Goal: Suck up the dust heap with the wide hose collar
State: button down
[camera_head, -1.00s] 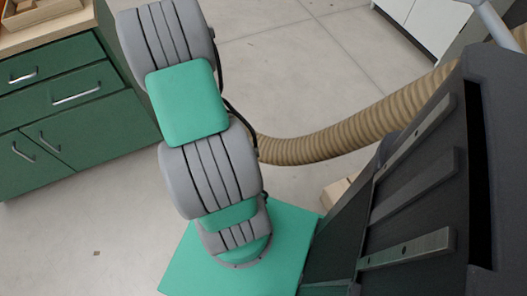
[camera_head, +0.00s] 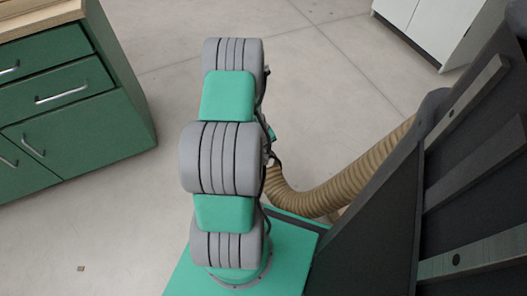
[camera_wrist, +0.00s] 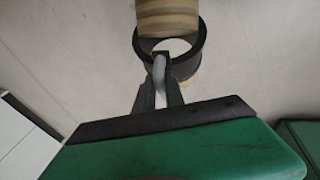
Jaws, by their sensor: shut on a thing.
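In the wrist view my gripper (camera_wrist: 161,78) is shut on a light grey handle (camera_wrist: 160,68) at the near side of the wide hose collar (camera_wrist: 190,47). The collar is a black ring at the end of a tan ribbed hose (camera_wrist: 167,16). A small tan patch (camera_wrist: 189,86) shows just past the collar's lower rim; I cannot tell whether it is dust or part of the hose. In the head view my gripper and the collar are hidden, and the hose (camera_head: 350,185) curves behind my arm.
A green drawer cabinet (camera_head: 75,120) with a wooden top stands at the left. A white cabinet (camera_head: 430,20) stands at the top right. Pale tiled floor (camera_head: 310,75) lies open between them. A small brown speck (camera_head: 81,268) is on the floor at lower left.

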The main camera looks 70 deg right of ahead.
jog(key=w+d+f+b, duration=0.5)
jog(key=f+b, duration=0.3)
jog(key=b, duration=0.1)
jog(key=shift+d+f+b, duration=0.3)
jog(key=shift+d+b, duration=0.1)
